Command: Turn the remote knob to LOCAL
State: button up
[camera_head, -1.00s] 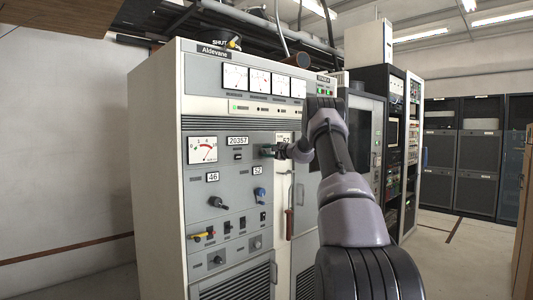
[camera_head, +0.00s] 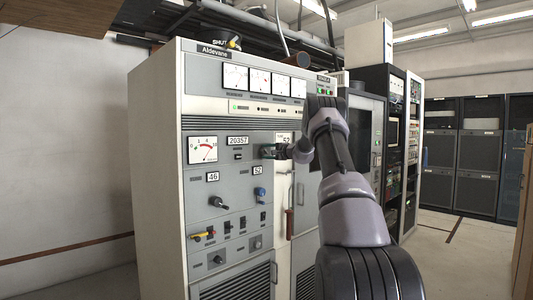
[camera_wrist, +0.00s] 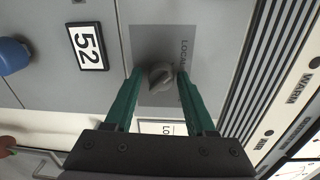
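The remote knob (camera_wrist: 161,77) is a small grey rotary knob on a darker grey plate (camera_wrist: 150,45) in the wrist view, with lettering beside it that seems to read LOCAL, partly hidden by a finger. My gripper (camera_wrist: 160,74) has its green fingers on either side of the knob, with visible gaps, so it is open around it. In the head view my gripper (camera_head: 269,151) is at the upper right of the cabinet's control panel (camera_head: 225,175), and the knob there is hidden. The knob's exact pointer direction is hard to tell.
A blue knob (camera_wrist: 14,55) and a "52" label (camera_wrist: 88,46) lie to the left in the wrist view.

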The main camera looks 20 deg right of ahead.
jog(key=shift+o, duration=0.3)
jog(key=shift+s+d+r, duration=0.1)
jog(key=shift+s, duration=0.1)
jog(key=v, duration=1)
jog(key=shift+s, duration=0.15)
